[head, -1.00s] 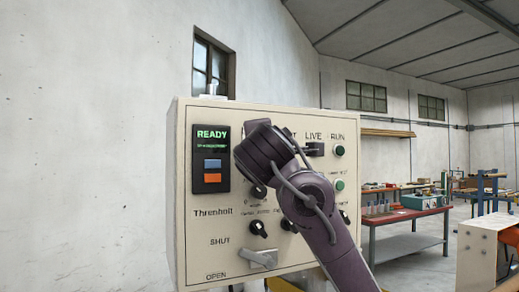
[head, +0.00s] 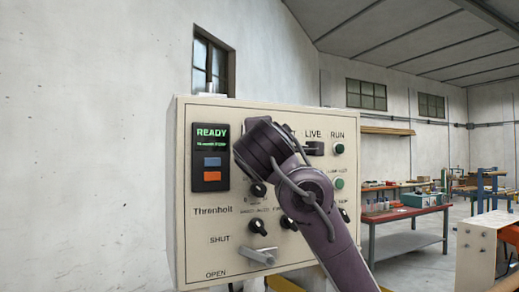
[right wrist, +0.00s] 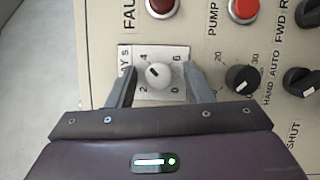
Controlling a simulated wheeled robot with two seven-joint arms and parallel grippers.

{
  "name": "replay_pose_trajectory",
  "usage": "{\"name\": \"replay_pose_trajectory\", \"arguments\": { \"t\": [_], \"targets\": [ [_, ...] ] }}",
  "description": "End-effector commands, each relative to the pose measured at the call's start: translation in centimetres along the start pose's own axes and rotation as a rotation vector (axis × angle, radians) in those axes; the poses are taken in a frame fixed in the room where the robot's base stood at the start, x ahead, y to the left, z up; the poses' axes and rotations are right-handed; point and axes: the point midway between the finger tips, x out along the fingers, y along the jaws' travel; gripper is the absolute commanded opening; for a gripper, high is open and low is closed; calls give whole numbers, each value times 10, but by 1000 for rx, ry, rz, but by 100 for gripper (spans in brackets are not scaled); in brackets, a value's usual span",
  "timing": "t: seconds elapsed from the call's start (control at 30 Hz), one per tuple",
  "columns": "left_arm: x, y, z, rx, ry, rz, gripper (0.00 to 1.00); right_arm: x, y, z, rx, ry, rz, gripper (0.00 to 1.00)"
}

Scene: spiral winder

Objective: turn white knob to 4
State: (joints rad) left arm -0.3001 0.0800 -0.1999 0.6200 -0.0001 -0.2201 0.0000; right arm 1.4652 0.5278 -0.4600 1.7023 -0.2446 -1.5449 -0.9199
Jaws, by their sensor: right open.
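The white knob (right wrist: 160,77) sits on a pale dial plate marked 2, 4, 6 and more, in the right wrist view. Its dark pointer mark is on its upper-left side, toward the 4; the exact alignment is hard to tell. My right gripper (right wrist: 158,70) is open, with one finger on each side of the knob. Gaps show between the fingers and the knob. In the head view my right arm covers the knob and the gripper is hidden. My left gripper is in neither view.
The cream control panel (head: 185,240) carries a READY display (head: 211,158), a lever (head: 260,256) and several black knobs. In the right wrist view, a dark red button (right wrist: 161,5), a red button (right wrist: 243,8) and a black knob (right wrist: 241,78) are close by. A red-topped workbench (head: 405,214) stands behind.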

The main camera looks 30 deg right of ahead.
Motion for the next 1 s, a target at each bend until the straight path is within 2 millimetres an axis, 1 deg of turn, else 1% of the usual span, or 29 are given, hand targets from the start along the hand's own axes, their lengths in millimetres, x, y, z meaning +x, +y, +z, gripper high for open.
{"name": "replay_pose_trajectory", "arguments": {
  "t": [0.07,0.17,0.27,0.4,0.5,0.6,0.73,1.0],
  "targets": [
    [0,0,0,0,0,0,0,-1,0,0,0,0,1,47],
    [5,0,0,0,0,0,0,-8,0,-1,1,3,4,47],
    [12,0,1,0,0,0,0,-22,-2,-1,3,3,5,47],
    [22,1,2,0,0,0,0,-48,-3,-1,3,3,4,47],
    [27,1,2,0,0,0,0,-62,-2,-1,2,3,3,47],
    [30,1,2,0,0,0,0,-73,-1,-1,1,2,3,47],
    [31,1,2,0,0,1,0,-78,-1,0,0,0,0,47],
    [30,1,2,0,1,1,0,-78,0,0,0,0,0,47]
  ]
}}
